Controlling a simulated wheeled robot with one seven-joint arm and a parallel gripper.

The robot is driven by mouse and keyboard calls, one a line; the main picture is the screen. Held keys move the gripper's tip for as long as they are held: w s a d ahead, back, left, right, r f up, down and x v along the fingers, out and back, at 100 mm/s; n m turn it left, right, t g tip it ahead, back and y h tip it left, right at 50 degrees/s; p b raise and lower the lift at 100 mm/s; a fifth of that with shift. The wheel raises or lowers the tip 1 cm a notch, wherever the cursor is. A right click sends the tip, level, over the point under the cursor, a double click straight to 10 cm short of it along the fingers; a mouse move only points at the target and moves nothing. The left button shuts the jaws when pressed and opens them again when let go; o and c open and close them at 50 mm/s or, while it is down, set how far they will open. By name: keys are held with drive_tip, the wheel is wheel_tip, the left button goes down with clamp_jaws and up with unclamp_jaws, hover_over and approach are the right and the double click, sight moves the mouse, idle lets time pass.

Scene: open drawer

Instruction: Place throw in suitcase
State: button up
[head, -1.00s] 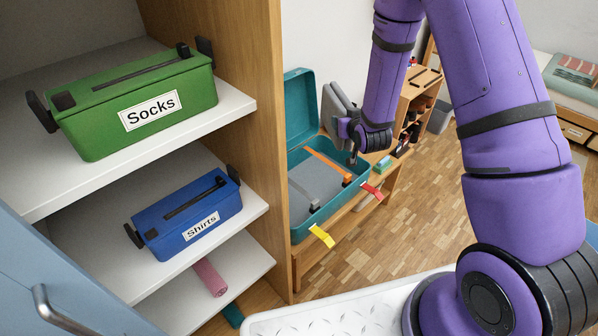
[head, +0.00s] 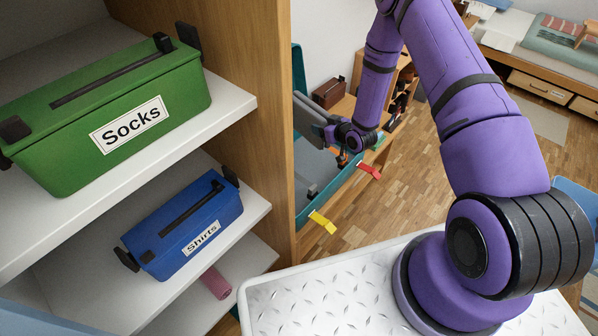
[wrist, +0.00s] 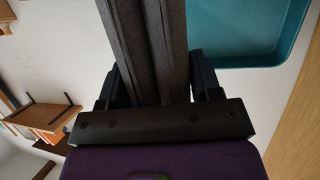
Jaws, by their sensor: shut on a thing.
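My gripper (head: 338,134) is shut on a dark grey folded slab, which I take to be the throw (head: 312,117). In the wrist view the throw (wrist: 146,40) stands out between the fingers of my gripper (wrist: 153,78) as two thick layers. The open teal suitcase (head: 343,201) lies behind the cabinet's side panel, which hides its left part. The throw is above the suitcase, near its lid; I cannot tell whether they touch. Grey contents (head: 312,165) lie inside. A teal part of the suitcase shows in the wrist view (wrist: 248,32).
The wooden cabinet panel (head: 268,100) stands close left of the suitcase. Its shelves hold a green Socks box (head: 110,120), a blue Shirts box (head: 185,225) and a pink roll (head: 216,282). A brown box (head: 330,92) stands behind the suitcase.

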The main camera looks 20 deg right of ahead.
sight(324, 150)
drive_tip(key=f, duration=0.3)
drive_tip(key=s+f+n+g+y, duration=0.1)
drive_tip(key=f, duration=0.2)
drive_tip(key=s+f+n+y, duration=0.1)
drive_tip(key=f, duration=0.3)
drive_tip(key=shift+a, duration=0.35)
wheel_tip(324, 150, down, 10)
drive_tip(key=o, duration=1.5)
drive_tip(key=shift+f, duration=0.1)
drive_tip(key=v, duration=1.2)
drive_tip(key=shift+d+r, duration=0.1)
drive_tip(key=shift+r, duration=0.25)
